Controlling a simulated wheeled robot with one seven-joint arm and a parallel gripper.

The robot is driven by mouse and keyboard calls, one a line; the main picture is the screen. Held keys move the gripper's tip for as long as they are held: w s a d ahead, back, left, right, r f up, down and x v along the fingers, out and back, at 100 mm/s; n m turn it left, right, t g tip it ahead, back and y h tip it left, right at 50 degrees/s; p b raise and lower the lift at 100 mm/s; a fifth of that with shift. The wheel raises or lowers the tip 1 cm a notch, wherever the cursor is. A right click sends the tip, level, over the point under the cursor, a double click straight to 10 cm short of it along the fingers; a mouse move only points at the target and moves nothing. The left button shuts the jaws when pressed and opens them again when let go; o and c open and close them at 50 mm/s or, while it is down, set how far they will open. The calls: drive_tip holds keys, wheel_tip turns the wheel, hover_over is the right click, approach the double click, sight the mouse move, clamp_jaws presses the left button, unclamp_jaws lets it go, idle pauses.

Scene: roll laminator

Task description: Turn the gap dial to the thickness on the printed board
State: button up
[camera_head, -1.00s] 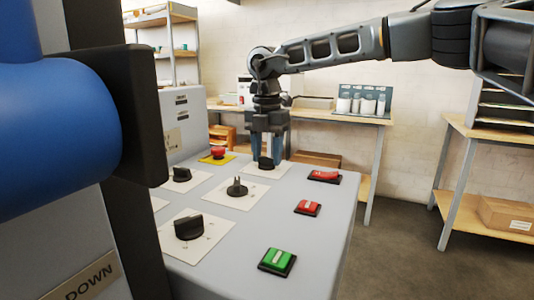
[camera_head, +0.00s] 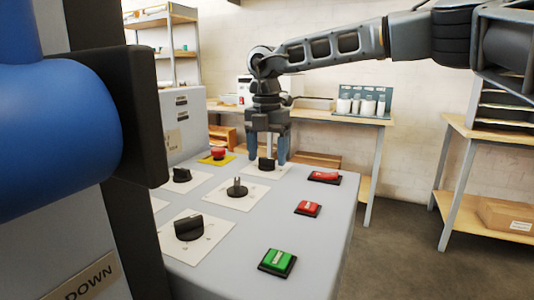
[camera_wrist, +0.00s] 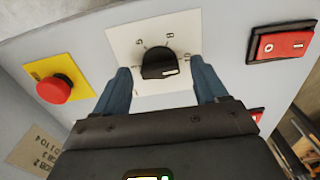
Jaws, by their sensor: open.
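A black dial (camera_head: 266,164) on a white plate sits at the far end of the grey panel; I cannot tell from its markings whether it is the gap dial. It also shows in the wrist view (camera_wrist: 158,64), with a white pointer line toward the lower right. My gripper (camera_head: 266,158) points down over this dial, its blue fingers open on either side. In the wrist view my gripper (camera_wrist: 161,82) has both fingers apart from the dial. Other black dials stand on the panel: one at left (camera_head: 181,174), one in the middle (camera_head: 237,188), one nearer (camera_head: 189,227). The printed board is not identifiable.
A red mushroom button on a yellow plate (camera_head: 218,153) stands left of my gripper. A red rocker switch (camera_head: 324,176), a red button (camera_head: 308,208) and a green button (camera_head: 277,261) line the panel's right side. A blue cylinder (camera_head: 60,130) fills the near left.

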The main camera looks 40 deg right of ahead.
wheel_tip(320, 180, up, 8)
drive_tip(key=shift+f, duration=0.2)
idle(0.6)
